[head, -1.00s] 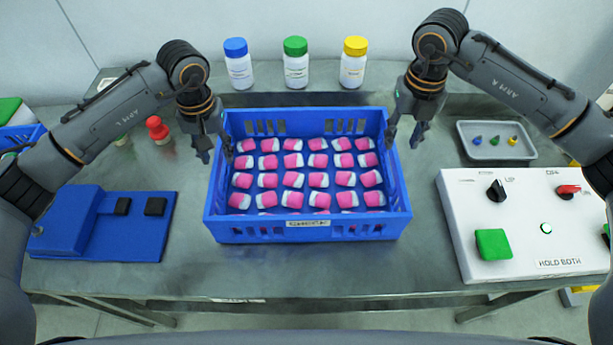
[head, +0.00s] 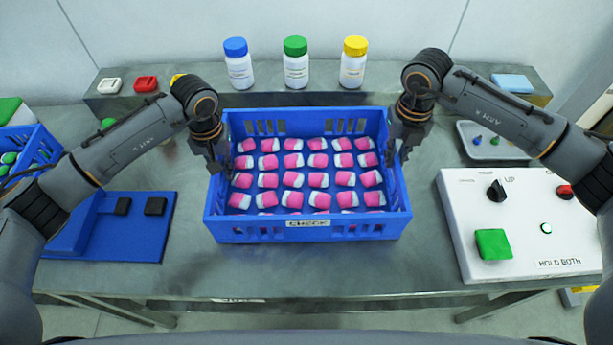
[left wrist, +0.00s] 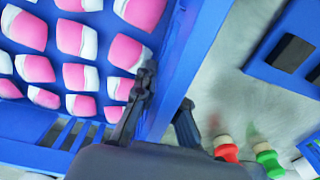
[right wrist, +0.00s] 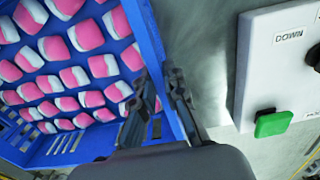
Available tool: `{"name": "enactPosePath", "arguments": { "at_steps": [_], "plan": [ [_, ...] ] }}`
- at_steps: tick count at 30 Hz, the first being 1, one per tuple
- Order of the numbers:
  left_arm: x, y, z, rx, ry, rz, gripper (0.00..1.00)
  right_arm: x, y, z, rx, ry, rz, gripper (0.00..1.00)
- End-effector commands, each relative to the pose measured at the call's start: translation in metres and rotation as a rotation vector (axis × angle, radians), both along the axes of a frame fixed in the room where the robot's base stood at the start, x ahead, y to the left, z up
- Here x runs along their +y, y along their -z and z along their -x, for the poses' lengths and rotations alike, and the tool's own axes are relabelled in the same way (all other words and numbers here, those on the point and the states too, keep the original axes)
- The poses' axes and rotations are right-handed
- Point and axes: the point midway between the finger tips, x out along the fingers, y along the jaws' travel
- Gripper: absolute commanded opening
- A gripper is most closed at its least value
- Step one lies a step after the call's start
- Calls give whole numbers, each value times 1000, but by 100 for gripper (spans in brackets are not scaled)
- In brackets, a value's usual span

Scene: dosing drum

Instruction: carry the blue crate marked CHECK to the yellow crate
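The blue crate (head: 308,232) stands on the table in the middle of the head view, holding rows of pink-and-white pieces (head: 293,178). A small label on its front wall is too blurred to read surely. My left gripper (head: 217,160) is at its left wall; in the left wrist view its open fingers (left wrist: 165,112) straddle the wall, one inside and one outside. My right gripper (head: 398,152) is at the right wall; its fingers (right wrist: 160,98) stand apart on either side of that wall. No yellow crate shows clearly.
A blue fixture (head: 110,228) lies left and a white control box (head: 520,215) right of the crate. Three bottles (head: 296,65) stand behind it. A grey tray (head: 490,150) is at the right. A yellow edge (head: 580,297) shows low at the right. Table in front is clear.

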Motion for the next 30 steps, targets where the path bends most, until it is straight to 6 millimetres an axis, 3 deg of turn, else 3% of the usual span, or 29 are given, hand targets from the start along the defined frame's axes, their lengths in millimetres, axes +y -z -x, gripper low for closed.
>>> {"name": "enactPosePath", "arguments": {
  "at_steps": [19, 30],
  "plan": [
    [0, -6, -2, -5, 0, 2, 0, 0, -6, -1, -5, 0, -2, 0],
    [0, -32, -2, -5, 0, 2, 0, 0, -32, -1, -5, 0, -2, 0]
  ]
}}
